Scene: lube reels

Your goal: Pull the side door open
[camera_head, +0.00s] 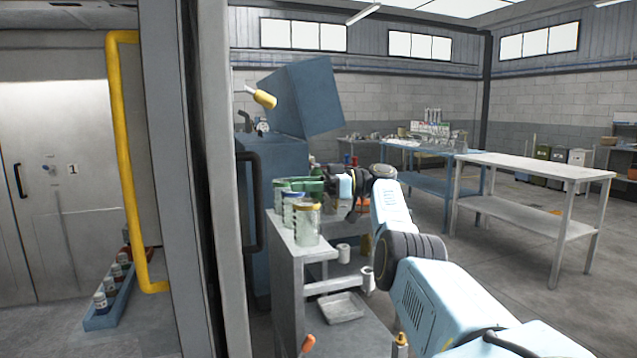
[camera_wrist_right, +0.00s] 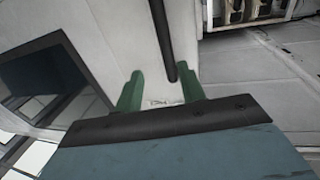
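A tall light-grey panel (camera_head: 222,180), seen nearly edge-on, appears to be the side door. A black bar handle (camera_head: 252,200) stands out from its right side. My right gripper (camera_head: 298,187) has green fingers pointing left toward the handle, with a visible gap to it in the head view. In the right wrist view, the gripper (camera_wrist_right: 160,88) is open, its fingers apart. The black handle (camera_wrist_right: 163,40) runs down a whitish panel (camera_wrist_right: 115,40) and its lower end shows between the fingers, nearer the right one; contact is not visible. My left gripper is out of view.
A grey cart (camera_head: 285,275) with jars (camera_head: 306,225) on top stands just below my right gripper. A blue machine (camera_head: 300,100) is behind. At left are a yellow pipe (camera_head: 118,130) and a grey door (camera_head: 60,190) marked 1. Tables (camera_head: 535,168) stand at right.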

